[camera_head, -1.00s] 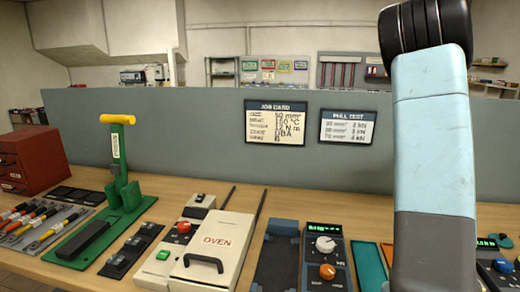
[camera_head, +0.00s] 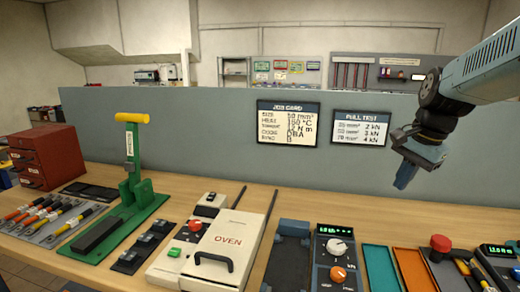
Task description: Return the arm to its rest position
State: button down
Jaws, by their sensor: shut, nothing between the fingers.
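My gripper (camera_head: 404,178) hangs from my arm at the right of the head view. It is shut and empty, pointing down in front of the grey partition. It is above the right part of the bench and touches nothing there. My arm reaches in from the upper right edge.
The wooden bench (camera_head: 300,209) carries a green press with a yellow handle (camera_head: 131,190), a white oven (camera_head: 226,246), a dial unit (camera_head: 335,262), teal and orange trays (camera_head: 412,268) and a red button (camera_head: 440,243). A red drawer cabinet (camera_head: 45,157) stands left. The grey partition (camera_head: 200,140) closes the back.

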jog(key=s+a+r+n+t+h, duration=0.1)
jog(key=s+a+n+t, duration=0.2)
jog(key=s+a+n, duration=0.6)
jog(key=shift+s+n, duration=0.75)
jog(key=shift+n, duration=0.65)
jog(key=shift+s, duration=0.1)
